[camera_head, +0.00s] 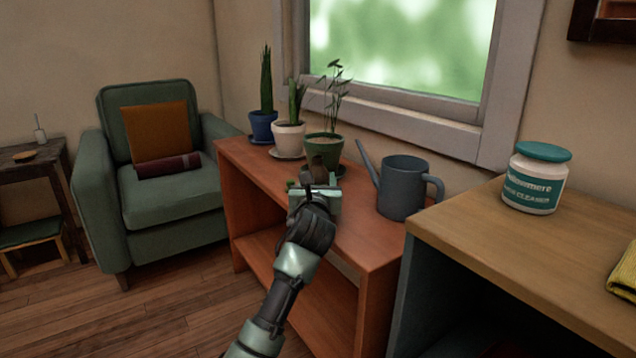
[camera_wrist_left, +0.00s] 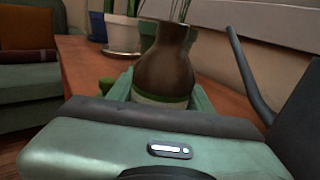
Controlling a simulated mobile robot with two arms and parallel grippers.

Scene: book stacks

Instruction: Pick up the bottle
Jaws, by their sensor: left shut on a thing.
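The bottle is brown with a rounded body, narrow neck and a green and pale band low down. It shows in the left wrist view (camera_wrist_left: 166,68) between the fingers of my left gripper, and its top shows in the head view (camera_head: 320,172). My left gripper (camera_head: 315,190) is over the reddish wooden shelf (camera_head: 362,242) and is shut on the bottle. The bottle stands about upright. Its lower part is hidden by the gripper, so I cannot tell whether it touches the shelf top. My right gripper is not in view.
Potted plants in blue (camera_head: 263,126), white (camera_head: 289,138) and green (camera_head: 324,150) pots stand behind the bottle. A grey watering can (camera_head: 403,188) is close on the right. A cleaner tub (camera_head: 536,180) stands on the wooden counter (camera_head: 480,226). A green armchair (camera_head: 170,215) is left.

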